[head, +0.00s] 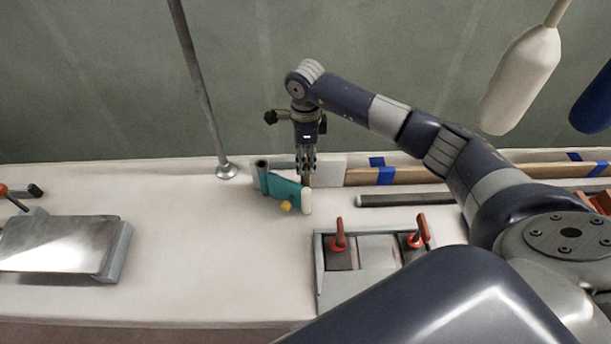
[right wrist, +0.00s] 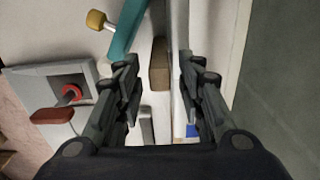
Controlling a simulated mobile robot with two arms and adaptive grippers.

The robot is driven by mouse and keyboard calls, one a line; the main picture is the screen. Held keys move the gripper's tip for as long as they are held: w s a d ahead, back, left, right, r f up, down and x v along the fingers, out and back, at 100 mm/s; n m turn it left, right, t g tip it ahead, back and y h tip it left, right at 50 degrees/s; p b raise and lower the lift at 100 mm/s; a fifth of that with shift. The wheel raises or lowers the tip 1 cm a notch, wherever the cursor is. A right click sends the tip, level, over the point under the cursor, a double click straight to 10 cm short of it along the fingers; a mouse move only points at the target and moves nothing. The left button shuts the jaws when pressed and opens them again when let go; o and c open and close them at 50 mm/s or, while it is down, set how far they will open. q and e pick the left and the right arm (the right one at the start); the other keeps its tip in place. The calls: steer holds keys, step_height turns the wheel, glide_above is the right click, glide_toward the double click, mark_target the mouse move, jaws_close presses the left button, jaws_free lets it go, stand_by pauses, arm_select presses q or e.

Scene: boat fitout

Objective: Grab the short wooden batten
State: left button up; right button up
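The short wooden batten is a small brown piece (right wrist: 159,66) that shows between my right gripper's fingers in the right wrist view. In the head view only a narrow brown bit shows below the fingers, beside the teal piece; the gripper hides most of it. My right gripper (head: 307,168) points down over the back of the white bench. In the right wrist view its fingers (right wrist: 160,66) are apart, with a gap on each side of the brown piece. My left gripper is not in view.
A teal tool (head: 284,189) with a yellow knob stands close left of the gripper. A long wooden strip with blue tape (head: 430,174) and a dark bar (head: 405,199) lie right. A grey frame with red-handled clamps (head: 376,252) is in front. A metal post (head: 200,90) rises left.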

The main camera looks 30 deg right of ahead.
jaws_close()
steer(key=shift+r, duration=0.1)
